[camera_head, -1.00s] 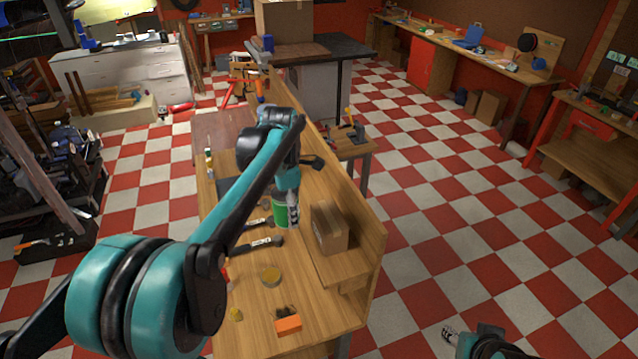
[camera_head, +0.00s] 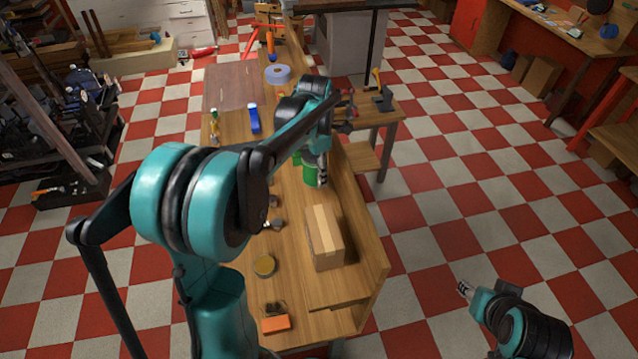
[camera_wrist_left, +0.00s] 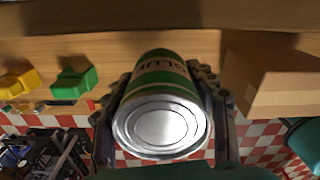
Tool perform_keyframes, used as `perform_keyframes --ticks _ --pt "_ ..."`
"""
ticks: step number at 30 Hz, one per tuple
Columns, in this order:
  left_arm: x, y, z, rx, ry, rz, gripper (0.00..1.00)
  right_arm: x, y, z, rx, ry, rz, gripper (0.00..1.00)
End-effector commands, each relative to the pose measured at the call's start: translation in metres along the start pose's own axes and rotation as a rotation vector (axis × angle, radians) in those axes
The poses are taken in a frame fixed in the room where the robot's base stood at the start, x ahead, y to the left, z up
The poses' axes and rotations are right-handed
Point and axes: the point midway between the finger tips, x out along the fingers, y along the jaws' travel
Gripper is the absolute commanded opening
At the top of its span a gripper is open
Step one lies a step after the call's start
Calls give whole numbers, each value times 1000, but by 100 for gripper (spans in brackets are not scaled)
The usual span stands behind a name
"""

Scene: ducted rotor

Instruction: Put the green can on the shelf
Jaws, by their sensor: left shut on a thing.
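The green can (camera_head: 310,174) is held by my left gripper (camera_head: 322,166) beyond the cardboard box in the head view. In the left wrist view the can (camera_wrist_left: 163,107) lies between the two fingers, its silver end facing the camera. My left gripper (camera_wrist_left: 165,88) is shut on its sides. The shelf (camera_head: 345,287) is a raised wooden board along the right side of the workbench. The can is close to the shelf's line; I cannot tell whether it touches the board. My right gripper (camera_head: 466,289) is over the floor at lower right, too small to judge.
The cardboard box (camera_head: 324,238) stands on the shelf, nearer than the can; it also shows right of the can in the wrist view (camera_wrist_left: 270,82).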

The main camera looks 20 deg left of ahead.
Motion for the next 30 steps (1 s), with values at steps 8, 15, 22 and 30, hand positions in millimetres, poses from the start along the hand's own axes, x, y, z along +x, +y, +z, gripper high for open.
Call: perform_keyframes --ticks 8,15,22,30 --pt "34 0 0 0 0 0 16 -2 0 -2 0 0 0 40" --pt "63 0 0 0 0 0 16 -3 0 -3 0 0 0 40" --pt "63 0 0 1 0 0 16 -3 0 -2 0 0 0 40" --pt "66 0 0 1 0 0 77 -1 0 -1 0 0 0 40"
